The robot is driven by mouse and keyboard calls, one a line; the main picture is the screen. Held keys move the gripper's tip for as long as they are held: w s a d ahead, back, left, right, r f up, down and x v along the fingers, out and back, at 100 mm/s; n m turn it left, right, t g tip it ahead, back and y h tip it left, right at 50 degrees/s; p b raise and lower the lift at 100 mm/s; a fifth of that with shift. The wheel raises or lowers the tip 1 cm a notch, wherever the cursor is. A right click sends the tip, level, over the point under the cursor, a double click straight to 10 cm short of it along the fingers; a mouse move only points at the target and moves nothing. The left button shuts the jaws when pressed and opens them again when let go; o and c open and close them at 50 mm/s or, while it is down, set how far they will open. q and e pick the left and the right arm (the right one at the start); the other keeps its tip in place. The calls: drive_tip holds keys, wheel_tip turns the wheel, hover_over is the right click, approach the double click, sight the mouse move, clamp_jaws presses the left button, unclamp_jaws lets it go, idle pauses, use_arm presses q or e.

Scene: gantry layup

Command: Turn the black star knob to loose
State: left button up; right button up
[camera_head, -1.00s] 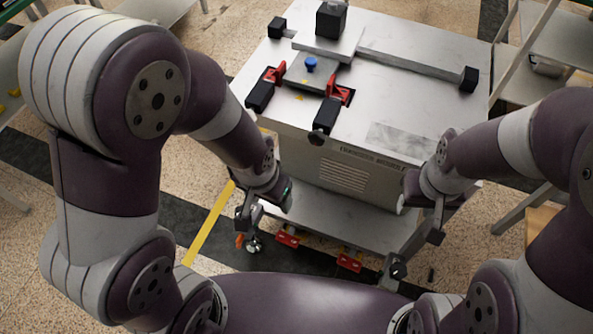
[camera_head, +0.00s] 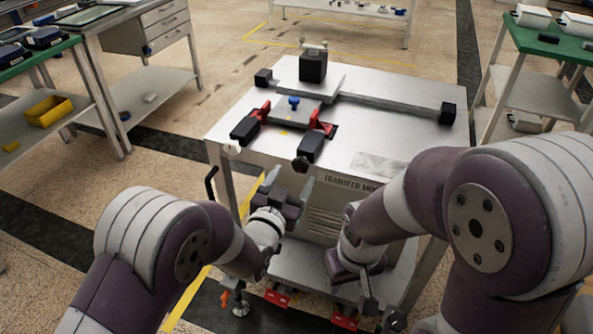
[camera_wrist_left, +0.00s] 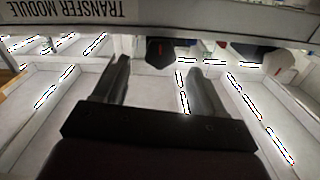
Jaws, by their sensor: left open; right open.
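The black star knob (camera_head: 300,164) sticks out from the front edge of the grey transfer module (camera_head: 352,192). My left gripper (camera_head: 288,183) is open, below and slightly left of the knob, with its fingers pointing up toward the module. In the left wrist view, which shows the module's label upside down, the dark knob (camera_wrist_left: 160,52) appears between the two open fingertips (camera_wrist_left: 159,68), beyond them. Nothing is held, and I cannot tell whether a finger touches it. My right gripper (camera_head: 370,296) is open, low before the module's right front, its fingertips hard to make out.
A white knob (camera_head: 232,148) is at the module's left front corner. Red-and-black clamps (camera_head: 318,137) and a blue knob (camera_head: 294,101) are on top. A lower shelf (camera_head: 318,271) extends under the module. A green-topped bench (camera_head: 30,58) stands left. Floor between is clear.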

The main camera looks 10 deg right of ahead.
sight(300, 167)
use_arm(q)
drive_tip(key=x, duration=0.4)
drive_tip(key=shift+w+d, duration=0.25)
drive_tip(key=shift+w, duration=0.1)
drive_tip(key=c, duration=1.1)
drive_tip(key=shift+o, duration=0.2)
